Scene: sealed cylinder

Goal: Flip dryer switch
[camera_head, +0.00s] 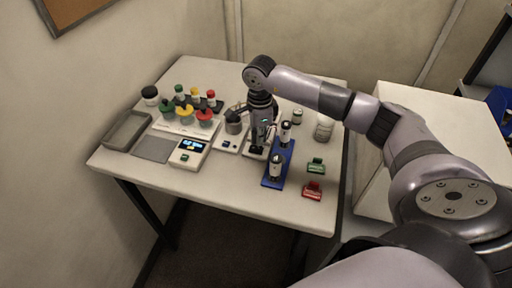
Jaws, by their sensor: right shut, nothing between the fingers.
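No dryer label can be read, and the dryer's switch cannot be made out for sure. My left gripper is not in view.
A blue rack (271,182) with two black-and-white cylinders stands just right of my gripper. Green (316,166) and red (312,190) blocks lie further right. A lit-display device (191,152), colour-capped bottles and a grey tray (107,140) are left. The front table area is clear.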

